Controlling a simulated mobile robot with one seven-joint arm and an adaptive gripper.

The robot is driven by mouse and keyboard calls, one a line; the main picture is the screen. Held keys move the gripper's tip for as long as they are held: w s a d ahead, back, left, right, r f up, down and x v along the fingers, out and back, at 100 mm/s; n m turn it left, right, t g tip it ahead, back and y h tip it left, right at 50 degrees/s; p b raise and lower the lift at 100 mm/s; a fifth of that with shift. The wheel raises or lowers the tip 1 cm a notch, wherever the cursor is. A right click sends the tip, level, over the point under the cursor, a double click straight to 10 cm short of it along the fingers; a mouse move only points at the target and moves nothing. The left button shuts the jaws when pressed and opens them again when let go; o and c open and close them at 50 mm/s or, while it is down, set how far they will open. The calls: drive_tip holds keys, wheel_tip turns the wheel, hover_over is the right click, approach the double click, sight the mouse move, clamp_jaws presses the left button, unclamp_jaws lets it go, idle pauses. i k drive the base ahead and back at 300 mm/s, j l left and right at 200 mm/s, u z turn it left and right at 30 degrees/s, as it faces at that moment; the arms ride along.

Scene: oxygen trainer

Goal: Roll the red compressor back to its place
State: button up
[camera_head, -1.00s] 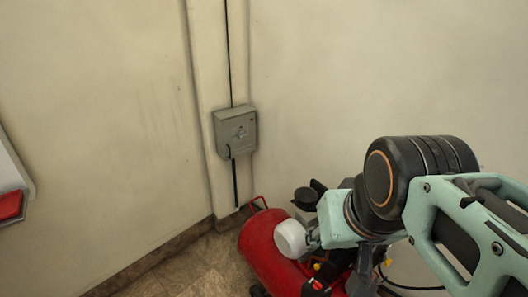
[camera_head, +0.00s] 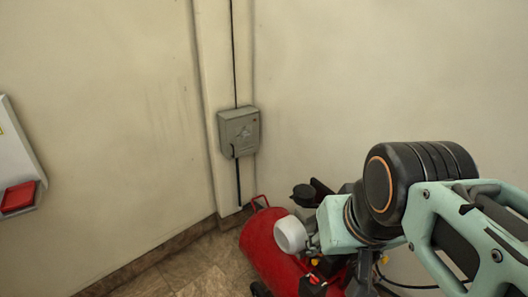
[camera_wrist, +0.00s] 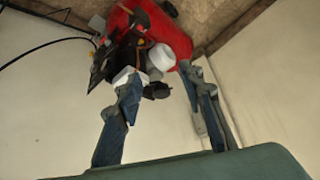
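The red compressor (camera_head: 268,243) stands on the floor near the wall corner, its lower part cut off by the picture's bottom edge. In the wrist view the compressor (camera_wrist: 125,18) shows at the top, with dark fittings. My gripper (camera_wrist: 160,84) is open there, its two fingers apart with no object clearly held between them. The compressor lies beyond the fingertips; I cannot tell whether the left finger touches its fittings. My arm hides the gripper in the head view.
A grey wall box (camera_head: 239,132) with a cable hangs on the corner pillar (camera_head: 209,60). A white unit with a red part (camera_head: 18,196) is on the left wall. Bare tiled floor (camera_head: 185,268) shows left of the compressor. A black cable (camera_wrist: 40,46) shows in the wrist view.

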sight(272, 239)
drive_tip(key=i+j+z, duration=0.1)
drive_tip(key=i+j, duration=0.2)
drive_tip(key=i+j+z, duration=0.15)
drive_tip(key=i+j, duration=0.15)
drive_tip(key=i+j+z, duration=0.1)
drive_tip(key=i+j, duration=0.2)
drive_tip(key=i+j+z, duration=0.1)
drive_tip(key=i+j, duration=0.15)
drive_tip(key=j, duration=0.25)
drive_tip(key=i+j+z, duration=0.15)
drive_tip(key=i+j, duration=0.15)
drive_tip(key=j, duration=0.15)
drive_tip(key=i+j+z, duration=0.1)
drive_tip(key=j, duration=0.3)
drive_tip(key=i, duration=0.1)
